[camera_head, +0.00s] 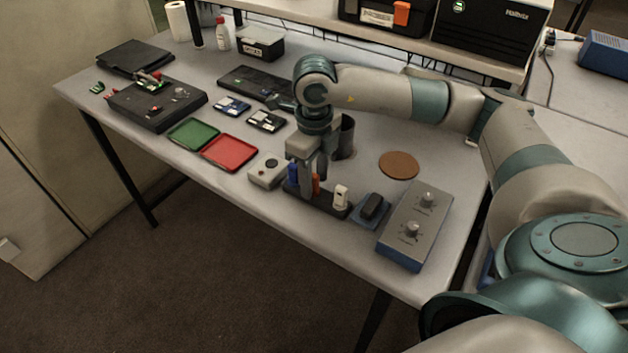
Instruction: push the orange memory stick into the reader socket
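The orange memory stick (316,184) stands upright in a black rack (331,208) near the table's front edge, between a blue stick (293,172) and a white stick (341,194). It is partly hidden by my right gripper (308,187), which points down over the rack right at the orange stick. I cannot tell whether the fingers are open or shut on it. I cannot make out the reader socket for certain; a small grey box (267,171) with a dark round spot stands just left of the rack. My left gripper is not in view.
Right of the rack are a blue pad (370,211) with a black object and a grey two-knob box (416,225). A dark cup (346,136) stands behind my gripper. Red (230,152) and green (194,134) trays lie left. A brown disc (399,165) lies right of the cup.

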